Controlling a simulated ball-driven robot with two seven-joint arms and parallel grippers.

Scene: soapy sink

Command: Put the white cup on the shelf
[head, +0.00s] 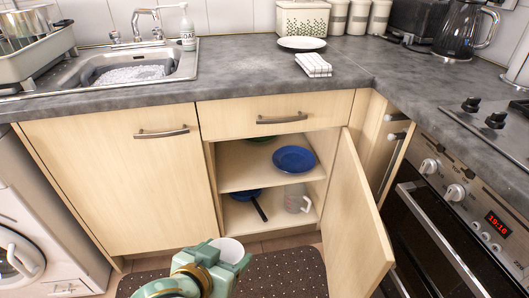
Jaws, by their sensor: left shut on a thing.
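My left gripper (224,258) is at the bottom centre of the head view, shut on the white cup (230,249). The cup's round rim faces up, and its lower part is hidden by the gripper. Gripper and cup show in front of the open cupboard, lower in the picture than its shelf. The shelf (237,179) is a pale wood board inside the cupboard. A blue plate or bowl (294,159) stands on its right side, and a green dish (260,138) shows partly at the back. My right gripper is not in view.
The cupboard door (356,225) stands open on the right. Below the shelf are a blue pan (246,194) with a dark handle and a clear measuring jug (296,200). The shelf's left front is bare. A drawer (275,116) is shut above. A dark dotted mat (280,272) lies on the floor.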

